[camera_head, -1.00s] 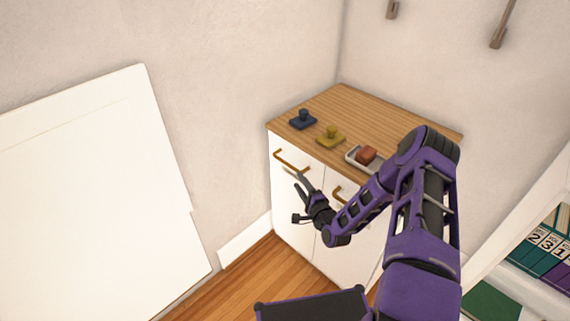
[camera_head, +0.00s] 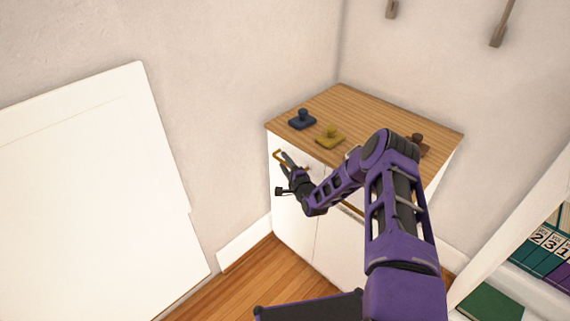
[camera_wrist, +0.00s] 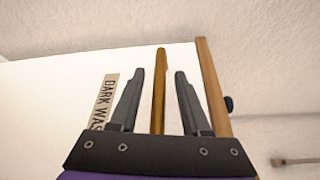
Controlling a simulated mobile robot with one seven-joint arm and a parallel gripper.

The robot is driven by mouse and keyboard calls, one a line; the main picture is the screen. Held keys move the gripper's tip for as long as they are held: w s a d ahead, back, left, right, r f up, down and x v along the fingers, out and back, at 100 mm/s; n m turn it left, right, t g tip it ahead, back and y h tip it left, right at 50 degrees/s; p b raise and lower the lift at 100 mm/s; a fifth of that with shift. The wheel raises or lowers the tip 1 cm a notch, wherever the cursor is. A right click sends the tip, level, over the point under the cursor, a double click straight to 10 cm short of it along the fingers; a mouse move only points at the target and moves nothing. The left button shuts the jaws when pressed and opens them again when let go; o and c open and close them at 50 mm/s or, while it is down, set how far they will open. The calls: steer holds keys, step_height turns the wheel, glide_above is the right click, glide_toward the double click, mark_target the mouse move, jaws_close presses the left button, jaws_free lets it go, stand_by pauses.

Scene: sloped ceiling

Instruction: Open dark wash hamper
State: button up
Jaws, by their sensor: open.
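The dark wash hamper (camera_head: 284,215) is the left white front of a cabinet with a wooden top. In the wrist view its white front (camera_wrist: 50,95) carries a label reading "DARK WAS" (camera_wrist: 104,103), partly covered by a finger. Its brass bar handle (camera_wrist: 158,95) lies between my gripper's (camera_wrist: 159,72) two open fingers, with a gap on each side. In the head view my gripper (camera_head: 284,160) is at the handle (camera_head: 277,155), partly covering it. Whether the fingers reach behind the bar is unclear.
The wooden top (camera_head: 345,100) holds a blue knobbed piece (camera_head: 302,119), a yellow one (camera_head: 330,137) and a brown one (camera_head: 418,142). A white panel (camera_head: 90,190) leans at left. A shelf with binders (camera_head: 545,245) is at right. Some wooden floor (camera_head: 240,275) is bare.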

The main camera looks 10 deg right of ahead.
jaws_close()
stand_by(1.3)
